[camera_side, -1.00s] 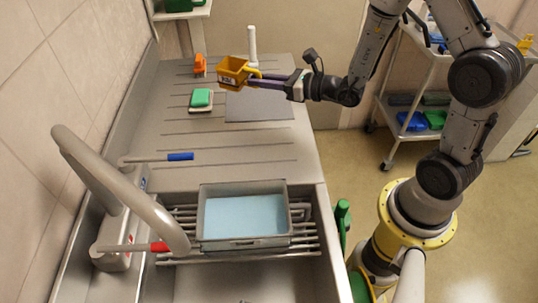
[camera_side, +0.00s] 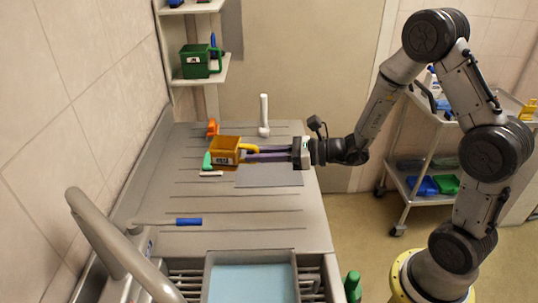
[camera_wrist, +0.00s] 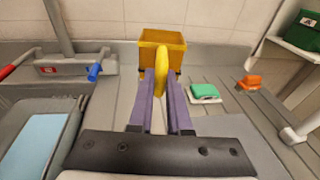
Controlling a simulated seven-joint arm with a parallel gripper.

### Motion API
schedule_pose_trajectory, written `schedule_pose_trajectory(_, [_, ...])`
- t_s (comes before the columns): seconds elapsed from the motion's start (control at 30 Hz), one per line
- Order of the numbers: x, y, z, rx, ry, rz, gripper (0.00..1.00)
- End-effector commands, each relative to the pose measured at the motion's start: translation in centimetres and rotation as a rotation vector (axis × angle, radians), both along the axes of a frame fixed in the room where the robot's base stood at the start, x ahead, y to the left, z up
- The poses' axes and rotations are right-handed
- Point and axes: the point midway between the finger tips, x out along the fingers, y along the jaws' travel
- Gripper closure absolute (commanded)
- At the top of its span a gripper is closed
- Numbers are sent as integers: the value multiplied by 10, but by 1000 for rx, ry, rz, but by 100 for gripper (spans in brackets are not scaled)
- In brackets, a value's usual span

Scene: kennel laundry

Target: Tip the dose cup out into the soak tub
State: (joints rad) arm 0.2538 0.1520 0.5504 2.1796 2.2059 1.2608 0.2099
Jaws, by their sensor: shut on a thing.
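The dose cup is a yellow-orange box-shaped cup (camera_side: 224,151) with a yellow handle and a label. My gripper (camera_side: 248,153) has purple fingers shut on the handle (camera_wrist: 160,77). The cup looks upright, over the far part of the draining board; its contents cannot be made out. The soak tub (camera_side: 250,257) is grey, holds light blue liquid (camera_side: 252,284), and sits over the sink at the near end, well apart from the cup. In the wrist view the tub (camera_wrist: 45,105) is at the left, cut off by the frame.
A grey tap (camera_side: 120,250) with a blue-tipped lever (camera_side: 188,222) stands left of the tub. A green block (camera_side: 207,160), an orange item (camera_side: 213,128) and a white upright (camera_side: 264,112) are near the cup. The middle board is clear.

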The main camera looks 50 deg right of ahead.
Motion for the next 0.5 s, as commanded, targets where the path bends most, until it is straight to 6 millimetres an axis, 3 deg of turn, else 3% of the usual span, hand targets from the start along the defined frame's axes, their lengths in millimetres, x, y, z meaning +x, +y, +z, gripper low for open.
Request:
schedule_pose_trajectory(0.1, [-13, 25, 3, 0, -2, 177, 100])
schedule_pose_trajectory(0.3, [-49, 57, 0, 1, -1, 489, 100])
schedule_pose_trajectory(0.5, [-96, 68, -14, 3, 2, 814, 100])
